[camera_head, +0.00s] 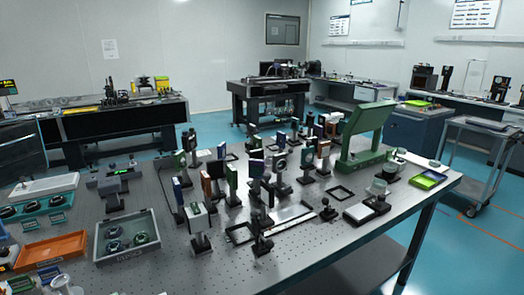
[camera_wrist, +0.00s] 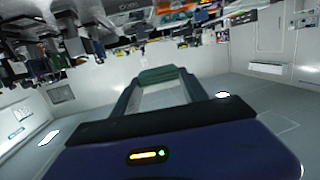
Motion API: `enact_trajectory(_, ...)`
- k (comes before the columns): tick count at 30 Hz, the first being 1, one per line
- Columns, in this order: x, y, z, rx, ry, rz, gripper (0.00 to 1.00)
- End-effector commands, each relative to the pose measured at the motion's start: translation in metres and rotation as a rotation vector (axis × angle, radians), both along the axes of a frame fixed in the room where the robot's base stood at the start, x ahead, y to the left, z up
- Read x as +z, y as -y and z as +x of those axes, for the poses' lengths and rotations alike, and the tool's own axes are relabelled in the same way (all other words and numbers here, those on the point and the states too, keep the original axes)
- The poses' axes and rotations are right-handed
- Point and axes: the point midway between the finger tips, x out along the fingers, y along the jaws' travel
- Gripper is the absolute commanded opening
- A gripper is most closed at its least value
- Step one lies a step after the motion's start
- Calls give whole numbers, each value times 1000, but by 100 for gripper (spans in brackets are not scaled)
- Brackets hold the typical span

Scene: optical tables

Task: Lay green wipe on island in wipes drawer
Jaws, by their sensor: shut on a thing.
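My gripper (camera_wrist: 162,82) shows in the wrist view, its two fingers reaching up the picture from a dark blue body. The fingers are shut on a green piece across their tips, which looks like the green wipe (camera_wrist: 160,73). It is held in the air, apart from any table. The wrist picture is tilted, with benches along its top. My gripper is not visible in the head view. I cannot make out an open wipes drawer; a dark blue cabinet (camera_head: 415,134) stands at the back right, with a small green item (camera_head: 418,103) on top.
A perforated optical table (camera_head: 330,250) fills the front, crowded with mounted optics. A big green instrument (camera_head: 362,140) and a yellow-green tray (camera_head: 428,179) stand at its right. An orange tray (camera_head: 50,251) is at its left. A grey cart (camera_head: 480,124) stands right; blue floor lies between.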

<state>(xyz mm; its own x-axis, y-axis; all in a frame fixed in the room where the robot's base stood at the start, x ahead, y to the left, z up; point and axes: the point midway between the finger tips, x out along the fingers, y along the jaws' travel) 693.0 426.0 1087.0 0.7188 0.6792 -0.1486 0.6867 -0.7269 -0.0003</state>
Motion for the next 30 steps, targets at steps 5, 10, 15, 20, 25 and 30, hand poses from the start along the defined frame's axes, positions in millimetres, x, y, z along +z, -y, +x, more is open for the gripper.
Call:
enact_trajectory(5,-1,-1,14,-9,-2,-2,14)
enact_trajectory(10,-19,14,33,-45,-4,-3,14)
enact_trajectory(15,-42,37,54,-91,-5,-4,14)
enact_trajectory(20,-76,72,77,-154,-6,-5,14)
enact_trajectory(25,-118,117,96,-227,-7,-5,14)
enact_trajectory(30,-150,155,105,-286,-5,-5,14)
